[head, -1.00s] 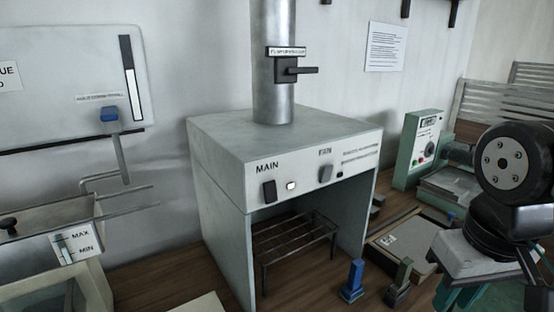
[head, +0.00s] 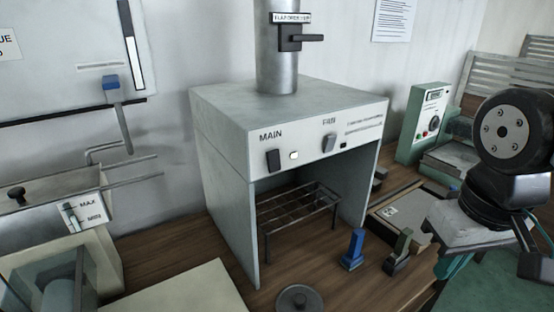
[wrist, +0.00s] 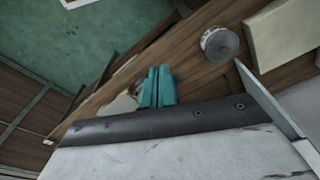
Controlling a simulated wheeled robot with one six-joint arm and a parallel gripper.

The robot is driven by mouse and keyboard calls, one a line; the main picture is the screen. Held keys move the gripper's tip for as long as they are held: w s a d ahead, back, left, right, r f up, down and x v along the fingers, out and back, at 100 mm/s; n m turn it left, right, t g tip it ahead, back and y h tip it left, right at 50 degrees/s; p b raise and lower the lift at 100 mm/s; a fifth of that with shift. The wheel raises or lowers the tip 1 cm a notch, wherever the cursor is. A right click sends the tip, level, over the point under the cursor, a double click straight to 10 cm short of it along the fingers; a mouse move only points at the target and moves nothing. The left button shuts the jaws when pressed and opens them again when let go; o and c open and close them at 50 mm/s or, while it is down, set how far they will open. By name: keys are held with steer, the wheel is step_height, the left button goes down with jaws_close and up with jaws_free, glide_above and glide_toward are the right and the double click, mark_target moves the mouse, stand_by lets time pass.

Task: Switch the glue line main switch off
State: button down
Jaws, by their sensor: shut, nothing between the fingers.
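A dark rocker switch (head: 273,160) labelled MAIN is on the front of the grey hood box (head: 225,140). A small pale lamp (head: 294,155) beside it looks lit. At the left is a wall panel (head: 50,50) with a cut-off label ending in "UE" (head: 8,43); I cannot read the full name, and no switch labelled MAIN shows on its visible part. My gripper (wrist: 157,87) has its teal fingers together, empty, over the bench edge in the wrist view. In the head view my arm is at the far right, well apart from the switch.
A FAN switch (head: 330,142) is right of MAIN. A wire rack (head: 298,212) stands under the hood.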

mark_target(279, 159)
steer(key=w+a+r+m+t, duration=0.1)
steer(key=w+a+r+m, duration=0.5)
steer(key=a+r, duration=0.2)
steer(key=w+a+r+m+y, duration=0.1)
steer(key=w+a+r+m, duration=0.5)
steer(key=a+r, duration=0.3)
steer(key=shift+w+a+r+m+t+y, duration=0.2)
steer(key=shift+a+r+m+t+y, duration=0.15)
steer(key=shift+a, duration=0.65)
steer(key=shift+f, duration=0.15)
steer(key=shift+w+a+f, duration=0.55)
steer(key=shift+w+f, duration=0.45)
steer(key=shift+f, duration=0.75)
steer(key=shift+w+a+f, duration=0.5)
steer(key=shift+w+f, duration=0.5)
steer(key=shift+f, duration=0.7)
steer(key=shift+w+a+f, duration=0.55)
steer(key=shift+w+f, duration=0.45)
steer(key=shift+f, duration=0.75)
